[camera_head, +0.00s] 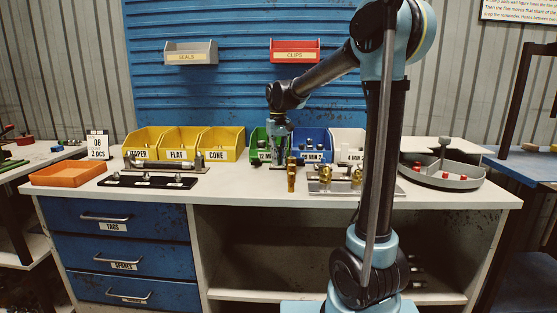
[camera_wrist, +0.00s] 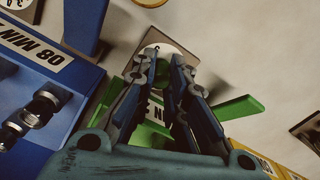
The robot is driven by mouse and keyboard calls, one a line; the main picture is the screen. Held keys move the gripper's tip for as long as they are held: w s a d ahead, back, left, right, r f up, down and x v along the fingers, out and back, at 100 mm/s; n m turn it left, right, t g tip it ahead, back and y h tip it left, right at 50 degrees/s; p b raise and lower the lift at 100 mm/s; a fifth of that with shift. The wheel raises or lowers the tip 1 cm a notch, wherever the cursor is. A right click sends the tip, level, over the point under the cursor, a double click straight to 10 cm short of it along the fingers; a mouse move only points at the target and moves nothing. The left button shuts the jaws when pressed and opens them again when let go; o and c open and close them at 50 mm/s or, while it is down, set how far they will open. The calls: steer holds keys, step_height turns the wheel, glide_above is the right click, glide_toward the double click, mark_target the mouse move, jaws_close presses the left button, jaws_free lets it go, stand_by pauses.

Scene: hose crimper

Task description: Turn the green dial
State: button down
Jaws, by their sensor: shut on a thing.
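My gripper (camera_head: 279,160) points down in front of the green bin (camera_head: 258,142) on the bench. In the wrist view, my gripper's fingertips (camera_wrist: 168,72) reach over a pale square plate (camera_wrist: 176,45) on the bench top. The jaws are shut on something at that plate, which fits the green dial. The dial itself is mostly hidden by the fingers, so its pointer and setting cannot be read.
Yellow bins (camera_head: 180,145) stand left. Brass fittings (camera_head: 291,177) stand just in front. A grey round tray (camera_head: 440,178) is at right.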

steer(key=shift+w, duration=0.1)
steer(key=c, duration=1.6)
jaws_free()
steer(key=shift+o, duration=0.2)
steer(key=shift+r, duration=0.1)
step_height(320, 180, up, 12)
